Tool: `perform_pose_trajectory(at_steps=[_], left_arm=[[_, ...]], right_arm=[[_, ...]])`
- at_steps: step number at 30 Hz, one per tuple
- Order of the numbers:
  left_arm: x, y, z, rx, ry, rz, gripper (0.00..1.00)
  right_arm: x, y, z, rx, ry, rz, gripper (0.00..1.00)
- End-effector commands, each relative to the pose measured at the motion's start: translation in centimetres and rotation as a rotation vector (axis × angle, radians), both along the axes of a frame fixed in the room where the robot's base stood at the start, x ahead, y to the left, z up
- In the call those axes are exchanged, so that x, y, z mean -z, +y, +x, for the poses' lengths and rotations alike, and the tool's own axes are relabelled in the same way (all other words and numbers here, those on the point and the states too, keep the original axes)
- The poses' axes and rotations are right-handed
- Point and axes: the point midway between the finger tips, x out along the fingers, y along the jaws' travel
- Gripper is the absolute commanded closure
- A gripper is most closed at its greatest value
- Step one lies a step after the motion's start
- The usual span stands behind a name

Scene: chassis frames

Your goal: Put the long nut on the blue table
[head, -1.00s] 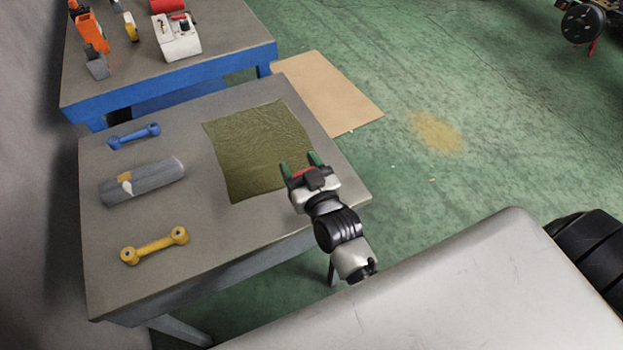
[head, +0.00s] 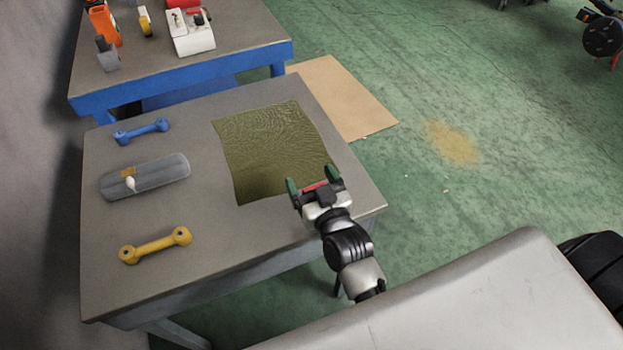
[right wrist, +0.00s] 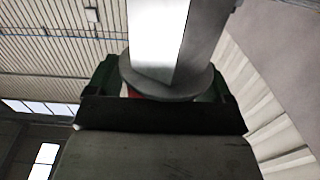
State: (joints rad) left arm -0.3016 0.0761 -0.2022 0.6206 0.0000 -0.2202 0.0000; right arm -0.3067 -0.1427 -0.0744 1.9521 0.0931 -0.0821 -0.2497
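My right gripper (head: 313,182) is over the near right part of the olive mat. Its two green fingers stand apart, with a red part between them. I see nothing clasped there in the head view. In the right wrist view a shiny grey metal column with a round flange (right wrist: 172,45) stands in front of the fingers; I cannot tell what it is or whether it touches them. I cannot make out a long nut for certain in the head view. The blue table (head: 185,82) is at the upper left. My left gripper is not in view.
The grey table (head: 215,215) holds a blue link (head: 141,132), a grey rounded piece (head: 150,177), a yellow link (head: 155,246) and the olive mat (head: 270,145). An orange tool (head: 104,26) and a white-and-red box (head: 190,35) occupy the blue table. Cardboard (head: 345,95) lies on the floor.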

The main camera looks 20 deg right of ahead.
Motion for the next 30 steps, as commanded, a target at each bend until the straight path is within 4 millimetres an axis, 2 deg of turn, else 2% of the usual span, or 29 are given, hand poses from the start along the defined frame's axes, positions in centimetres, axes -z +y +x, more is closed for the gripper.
perform_pose_trajectory(at_steps=[8,10,22,27,30], left_arm=[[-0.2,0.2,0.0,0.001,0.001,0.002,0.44],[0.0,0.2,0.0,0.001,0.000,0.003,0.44],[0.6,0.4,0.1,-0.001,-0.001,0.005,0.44],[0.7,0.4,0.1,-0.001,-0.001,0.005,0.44],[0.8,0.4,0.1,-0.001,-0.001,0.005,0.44]], right_arm=[[-0.5,0.0,0.0,0.000,-0.001,0.000,0.18],[-0.2,0.0,-0.8,0.000,0.002,-0.001,0.18],[-0.1,-0.3,-8.9,-0.002,0.005,0.000,0.18],[-0.2,-0.4,-11.2,-0.001,0.001,-0.001,0.18],[-0.3,-0.4,-11.8,-0.002,0.001,-0.001,0.18]])
